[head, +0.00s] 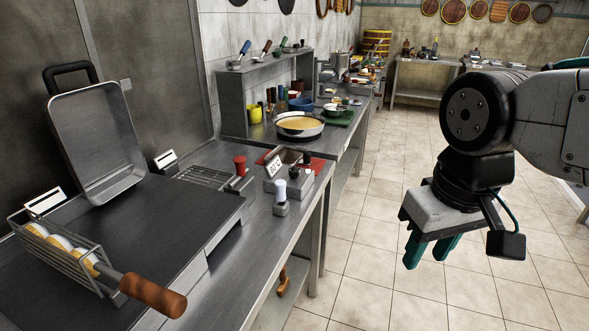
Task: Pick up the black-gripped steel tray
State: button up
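The steel tray (94,143) with a black grip (70,73) at its top stands tilted at the left. It leans back toward the dark wall panel, its lower edge at the back of a dark flat plate (130,240). My gripper (430,252) hangs over the tiled floor at the right, far from the tray and clear of the counter. Its two teal fingers point down and stand apart, with nothing between them.
A wire basket (62,258) with a wooden handle (152,296) sits in front of the tray, handle jutting toward the counter's front. A white-topped shaker (280,197), red-topped shaker (240,166) and a pan (299,125) stand farther right. The tiled floor (390,230) is open.

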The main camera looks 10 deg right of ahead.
aim_at(289, 156)
jog(key=k, duration=0.85)
jog(key=z, duration=0.8)
jog(key=i, duration=1)
jog(key=z, duration=0.35)
jog(key=i, duration=0.85)
jog(key=u, duration=1)
jog(key=i, duration=0.9)
jog(key=u, duration=0.85)
